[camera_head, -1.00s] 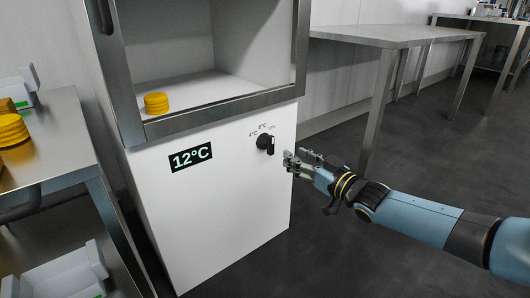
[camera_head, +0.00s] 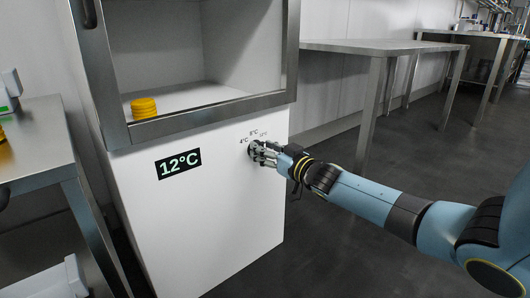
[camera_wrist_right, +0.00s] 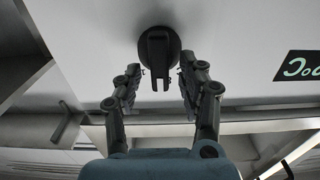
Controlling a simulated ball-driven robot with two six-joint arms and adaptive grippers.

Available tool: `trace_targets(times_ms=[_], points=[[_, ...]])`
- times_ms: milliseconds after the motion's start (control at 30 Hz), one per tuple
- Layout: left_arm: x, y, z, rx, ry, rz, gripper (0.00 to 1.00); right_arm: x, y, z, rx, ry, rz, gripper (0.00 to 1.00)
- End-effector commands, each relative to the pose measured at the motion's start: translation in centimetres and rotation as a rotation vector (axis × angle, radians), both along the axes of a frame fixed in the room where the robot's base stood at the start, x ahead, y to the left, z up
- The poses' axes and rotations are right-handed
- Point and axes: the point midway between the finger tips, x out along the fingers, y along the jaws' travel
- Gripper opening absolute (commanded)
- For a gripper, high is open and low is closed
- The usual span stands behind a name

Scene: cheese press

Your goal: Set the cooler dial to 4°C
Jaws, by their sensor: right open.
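The white cooler (camera_head: 205,225) stands in front of me with a display (camera_head: 178,164) reading 12°C. The black dial (camera_head: 252,149) is on its front face, with 4°C, 8°C and 12°C marks above it, and is partly hidden by my gripper in the head view. My right gripper (camera_head: 266,153) is at the dial. In the right wrist view the dial (camera_wrist_right: 158,52) lies ahead, between and just beyond the open fingers of the right gripper (camera_wrist_right: 155,85). A gap shows on each side of the dial's grip. My left gripper is not in view.
Yellow cheese rounds (camera_head: 144,107) sit inside the cooler's open compartment. A steel table (camera_head: 40,130) stands close on the left, with a white item (camera_head: 60,282) below it. Another steel table (camera_head: 385,47) stands at the right rear. The floor right of the cooler is clear.

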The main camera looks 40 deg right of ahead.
Motion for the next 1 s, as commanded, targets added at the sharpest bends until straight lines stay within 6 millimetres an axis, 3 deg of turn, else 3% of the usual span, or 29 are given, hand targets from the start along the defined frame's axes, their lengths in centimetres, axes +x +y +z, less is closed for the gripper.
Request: trace_targets(times_ms=[233, 567, 1000], points=[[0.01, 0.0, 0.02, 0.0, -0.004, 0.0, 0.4, 0.05, 0.0, 0.02, 0.0, 0.0, 0.0, 0.4], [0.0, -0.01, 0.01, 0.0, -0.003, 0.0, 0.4, 0.02, 0.0, 0.0, 0.0, 0.0, 0.0, 0.0], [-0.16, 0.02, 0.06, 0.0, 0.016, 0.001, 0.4, 0.01, 0.09, 0.06, -0.054, -0.004, 0.0, 0.0]])
